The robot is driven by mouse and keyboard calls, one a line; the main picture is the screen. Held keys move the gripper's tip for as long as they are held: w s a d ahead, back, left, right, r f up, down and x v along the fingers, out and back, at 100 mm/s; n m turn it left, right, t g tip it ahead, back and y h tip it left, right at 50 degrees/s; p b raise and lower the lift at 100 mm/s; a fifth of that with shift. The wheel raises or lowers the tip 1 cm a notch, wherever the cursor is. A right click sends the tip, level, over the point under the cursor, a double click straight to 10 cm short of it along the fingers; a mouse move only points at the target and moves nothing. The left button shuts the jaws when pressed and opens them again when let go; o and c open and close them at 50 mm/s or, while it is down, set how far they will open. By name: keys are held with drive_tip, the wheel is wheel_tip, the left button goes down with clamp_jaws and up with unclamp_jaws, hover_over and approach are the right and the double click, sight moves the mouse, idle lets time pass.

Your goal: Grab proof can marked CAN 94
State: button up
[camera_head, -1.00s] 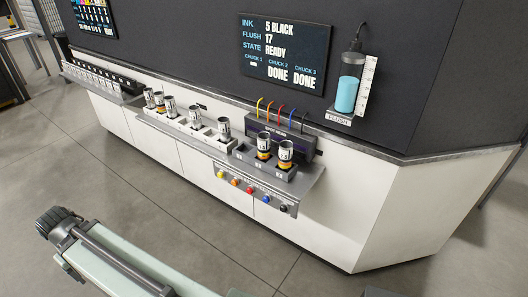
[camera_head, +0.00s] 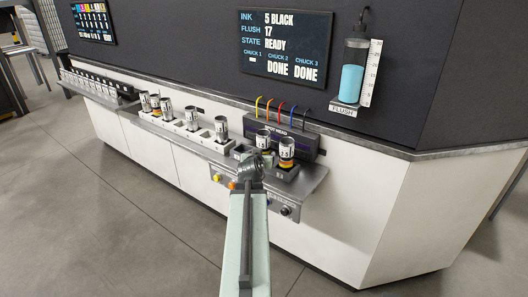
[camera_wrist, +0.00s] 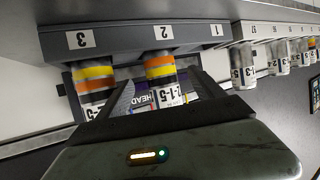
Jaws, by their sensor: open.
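Two printed cans stand upright in the chuck block (camera_wrist: 125,40), which shows inverted in the wrist view. The can at chuck 2 (camera_wrist: 160,68) has yellow, orange and black bands and a white label reading about "2-1-5". The can at chuck 3 (camera_wrist: 94,77) has similar bands; its label is partly cut off. In the head view they are the middle can (camera_head: 263,139) and right can (camera_head: 287,148). I cannot read "CAN 94" on any can. My gripper (camera_wrist: 165,88) is open, its fingers on either side of the chuck 2 can; contact is not visible.
Chuck 1 looks empty. Several white-labelled cans stand in a numbered rack (camera_head: 190,127) to the left. A print head (camera_head: 290,135) with coloured tubes stands behind the chucks. The wall screen (camera_head: 285,47) shows DONE for chucks 2 and 3. Open floor lies in front.

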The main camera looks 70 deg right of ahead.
sight(264, 130)
drive_tip(key=b+x, duration=0.2)
drive_tip(key=x, duration=0.5)
drive_tip(key=shift+w+d+f, duration=0.1)
drive_tip(key=shift+d+f, duration=0.1)
drive_tip(key=shift+a+r, duration=0.1)
drive_tip(key=shift+c, duration=0.6)
drive_tip(key=c, duration=1.3)
wheel_tip(264, 130, up, 10)
drive_tip(key=p, duration=1)
drive_tip(key=shift+r, duration=0.15)
